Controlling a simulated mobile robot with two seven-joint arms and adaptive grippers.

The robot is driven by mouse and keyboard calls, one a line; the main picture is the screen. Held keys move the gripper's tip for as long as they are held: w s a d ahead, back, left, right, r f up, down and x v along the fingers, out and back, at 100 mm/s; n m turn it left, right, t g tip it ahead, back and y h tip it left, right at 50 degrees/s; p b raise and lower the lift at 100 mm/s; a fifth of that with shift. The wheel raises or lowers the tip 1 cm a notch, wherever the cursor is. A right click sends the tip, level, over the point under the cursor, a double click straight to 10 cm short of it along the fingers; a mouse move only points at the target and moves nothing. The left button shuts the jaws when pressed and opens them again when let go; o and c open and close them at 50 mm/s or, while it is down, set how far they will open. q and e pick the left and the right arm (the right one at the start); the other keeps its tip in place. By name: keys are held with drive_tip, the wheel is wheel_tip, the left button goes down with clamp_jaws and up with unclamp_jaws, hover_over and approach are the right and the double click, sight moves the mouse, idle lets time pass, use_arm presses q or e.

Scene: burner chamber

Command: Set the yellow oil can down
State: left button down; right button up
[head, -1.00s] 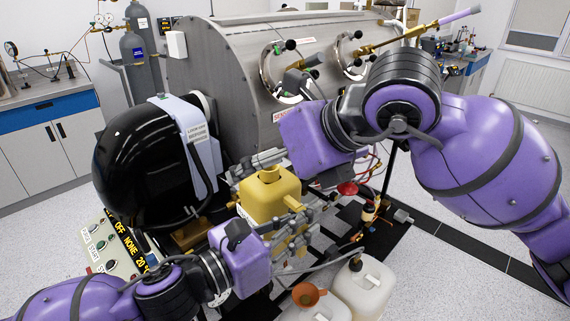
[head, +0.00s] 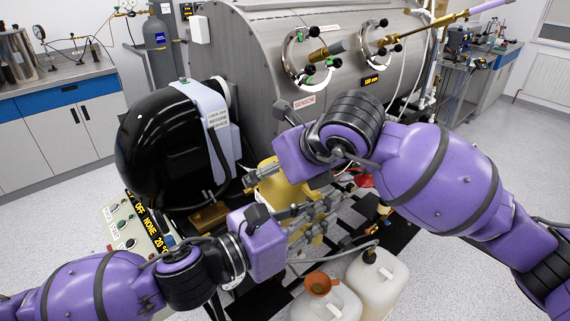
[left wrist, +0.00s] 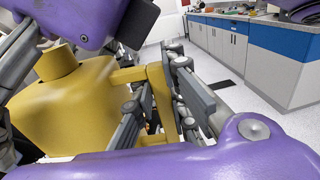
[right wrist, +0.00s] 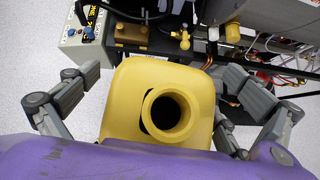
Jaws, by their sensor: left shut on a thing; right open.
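The yellow oil can (head: 270,190) is in the middle of the head view, in front of the chamber and partly hidden by my right gripper. My left gripper (head: 303,222) is shut on the can's handle (left wrist: 157,95), which shows between its fingers in the left wrist view. The can body (left wrist: 65,105) fills the left of that view. In the right wrist view the can's round open neck (right wrist: 170,113) faces the camera. My right gripper (right wrist: 163,85) is open, with its fingers spread on either side of the can. The can's underside is hidden.
A black dome (head: 165,150) and a control panel (head: 125,230) stand left of the can. The steel chamber (head: 255,70) is behind. Hoses and a red funnel (head: 363,180) are close by.

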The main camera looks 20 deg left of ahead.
use_arm(q)
drive_tip(key=shift+d+r, duration=0.1)
drive_tip(key=shift+r, duration=0.1)
use_arm(e)
drive_tip(key=shift+a+f, duration=0.1)
drive_tip(key=shift+f, duration=0.15)
use_arm(q)
drive_tip(key=shift+r, duration=0.1)
use_arm(e)
drive_tip(key=c, duration=1)
use_arm(q)
drive_tip(key=c, duration=1.8)
unclamp_jaws()
drive_tip(key=shift+c, duration=0.2)
use_arm(e)
drive_tip(key=shift+s+a+f, duration=0.1)
drive_tip(key=shift+c, duration=0.9)
use_arm(q)
drive_tip(key=shift+o, duration=0.9)
use_arm(e)
drive_tip(key=c, duration=0.4)
drive_tip(key=shift+o, duration=0.2)
